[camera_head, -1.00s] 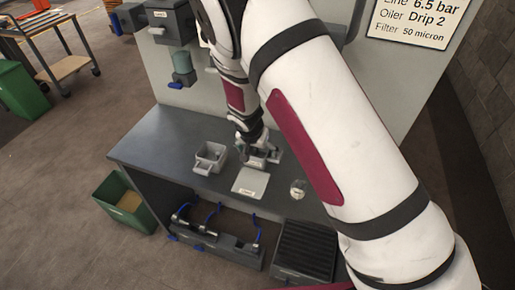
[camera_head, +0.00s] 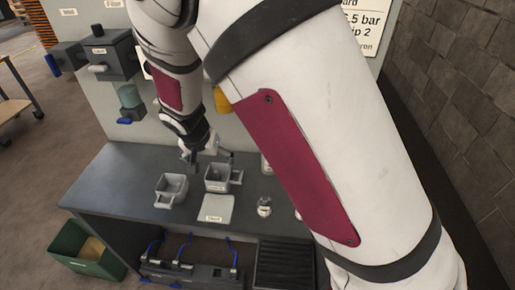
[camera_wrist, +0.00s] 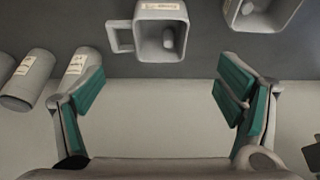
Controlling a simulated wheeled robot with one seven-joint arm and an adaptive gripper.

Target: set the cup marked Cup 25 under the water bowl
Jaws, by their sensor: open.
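Two grey square cups with handles stand upright on the dark bench in the head view: a left cup (camera_head: 171,190) and a right cup (camera_head: 217,181). Their labels are too small to read there. In the wrist view, one cup (camera_wrist: 160,38) is at top centre and another cup (camera_wrist: 262,14) is cut off at top right; their labels are not legible. My gripper (camera_wrist: 160,92) is open, with nothing between its green-padded fingers. In the head view my gripper (camera_head: 208,157) is just behind the right cup. The translucent teal water bowl (camera_head: 131,97) hangs on the panel at left, above the bench.
A pale labelled plate (camera_head: 217,208) lies at the bench front (camera_head: 110,185), beside a small pale item (camera_head: 264,207). A green bin (camera_head: 88,250) stands on the floor at left. My arm hides the bench's right part.

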